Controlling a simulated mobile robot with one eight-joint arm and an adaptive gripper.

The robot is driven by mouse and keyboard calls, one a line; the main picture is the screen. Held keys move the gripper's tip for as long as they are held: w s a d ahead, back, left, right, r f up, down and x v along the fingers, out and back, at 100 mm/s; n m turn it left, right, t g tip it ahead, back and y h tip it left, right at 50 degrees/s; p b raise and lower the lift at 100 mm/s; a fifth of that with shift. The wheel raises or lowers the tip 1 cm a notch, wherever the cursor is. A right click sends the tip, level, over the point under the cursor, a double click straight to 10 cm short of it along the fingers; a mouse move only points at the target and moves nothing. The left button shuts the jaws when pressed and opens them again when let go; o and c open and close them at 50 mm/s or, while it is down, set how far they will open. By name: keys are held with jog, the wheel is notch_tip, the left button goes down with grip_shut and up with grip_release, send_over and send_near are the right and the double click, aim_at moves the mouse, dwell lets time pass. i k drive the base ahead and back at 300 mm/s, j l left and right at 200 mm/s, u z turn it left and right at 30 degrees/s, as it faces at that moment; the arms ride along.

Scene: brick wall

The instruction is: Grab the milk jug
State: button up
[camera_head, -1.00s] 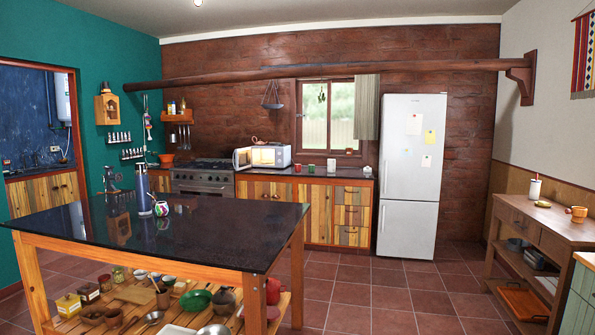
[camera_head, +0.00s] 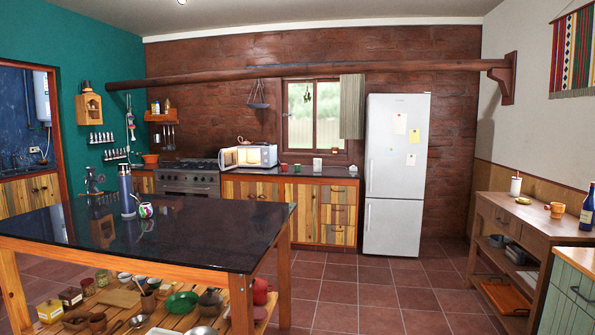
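I cannot make out a milk jug for certain in this view. A small white container (camera_head: 516,186) with a thin stick stands on the wooden sideboard at the right, but it is too small to identify. The fridge (camera_head: 396,175) is white and its doors are shut, so its inside is hidden. My gripper is not in view.
A dark-topped island table (camera_head: 200,245) fills the left foreground, with a blue flask (camera_head: 126,190) on it and pots on its lower shelf. A wooden sideboard (camera_head: 527,225) stands at the right, with a dark bottle (camera_head: 588,209) nearby. Tiled floor (camera_head: 370,292) is clear between them.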

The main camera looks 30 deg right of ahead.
aim_at(317, 162)
jog(key=i+l+z, duration=0.6)
jog(key=i, duration=0.2)
jog(key=i+l+z, duration=0.15)
jog(key=i+z, duration=0.45)
jog(key=i, duration=4.55)
jog(key=i+l+u, duration=0.45)
jog(key=i, duration=0.35)
jog(key=i+l+u, duration=0.45)
jog(key=i, duration=0.3)
jog(key=i+l+u, duration=0.45)
jog(key=i+l, duration=0.15)
jog(key=l, duration=0.3)
